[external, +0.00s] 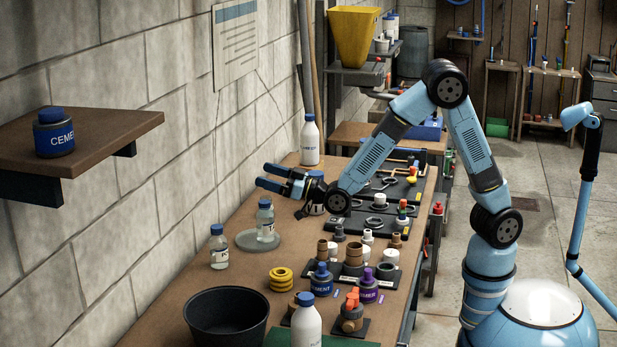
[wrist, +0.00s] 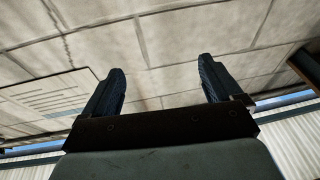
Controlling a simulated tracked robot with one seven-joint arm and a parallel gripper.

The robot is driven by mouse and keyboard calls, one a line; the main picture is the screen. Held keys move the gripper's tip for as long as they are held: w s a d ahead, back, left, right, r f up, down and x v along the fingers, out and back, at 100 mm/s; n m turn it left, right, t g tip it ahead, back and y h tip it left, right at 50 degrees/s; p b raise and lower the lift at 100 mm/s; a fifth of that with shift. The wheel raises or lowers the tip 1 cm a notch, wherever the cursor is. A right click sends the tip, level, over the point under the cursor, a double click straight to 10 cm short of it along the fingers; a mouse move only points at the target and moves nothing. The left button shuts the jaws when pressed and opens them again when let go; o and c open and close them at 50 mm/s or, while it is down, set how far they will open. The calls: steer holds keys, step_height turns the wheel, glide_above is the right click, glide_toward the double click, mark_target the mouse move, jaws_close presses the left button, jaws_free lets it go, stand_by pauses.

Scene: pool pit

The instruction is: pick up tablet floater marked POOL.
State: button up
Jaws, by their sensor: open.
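My gripper (external: 268,177) is open and empty above the workbench, pointing left toward the block wall. In the wrist view its two dark fingers (wrist: 161,72) stand wide apart with only wall between them. I cannot make out a tablet floater marked POOL in either view. A small pale round thing (external: 316,209) sits on the bench just below my wrist, partly hidden by it. I cannot tell what it is.
The bench holds clear bottles with blue caps (external: 219,248), a black bucket (external: 226,318), yellow rings (external: 281,279), cement jars (external: 322,280), pipe fittings and a white bottle (external: 310,141). A wall shelf (external: 95,135) carries another cement jar (external: 53,133).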

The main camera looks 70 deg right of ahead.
steer(key=s+d+f, duration=0.1)
steer(key=d, duration=2.3)
steer(key=s+d+f+g, duration=0.2)
steer(key=s+d, duration=0.5)
steer(key=d, duration=0.3)
steer(key=s+d+f+g, duration=0.1)
steer(key=s+d+f, duration=0.1)
steer(key=s+d, duration=0.55)
step_height(320, 180, down, 11)
steer(key=w+d, duration=0.1)
steer(key=d, duration=0.1)
steer(key=w+a, duration=0.2)
steer(key=w, duration=1.1)
steer(key=shift+w+a, duration=0.4)
steer(key=shift+f, duration=0.1)
steer(key=shift+c, duration=0.3)
steer(key=c, duration=1.4)
